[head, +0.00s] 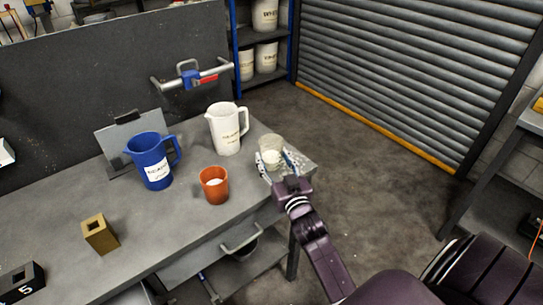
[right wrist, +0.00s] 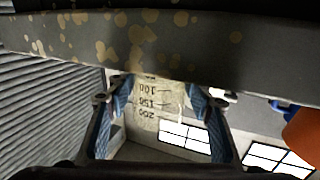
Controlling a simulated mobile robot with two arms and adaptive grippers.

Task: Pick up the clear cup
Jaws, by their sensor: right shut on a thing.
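The clear cup (head: 271,144) is at the right front corner of the grey workbench (head: 75,235), with something whitish inside it. My right gripper (head: 272,165) is shut on the cup, one finger on each side. In the right wrist view the cup (right wrist: 150,105) appears upside down between the blue-padded fingers (right wrist: 160,103), with printed volume marks on its wall. The cup looks upright in the head view. I cannot tell whether its base touches the bench. My left gripper is not in view.
An orange cup (head: 214,186) stands left of the clear cup. A white jug (head: 226,130) and a blue jug (head: 151,163) stand behind. A tan block (head: 100,234) sits at the front left. Open floor (head: 370,190) lies right of the bench, before a roller shutter (head: 420,70).

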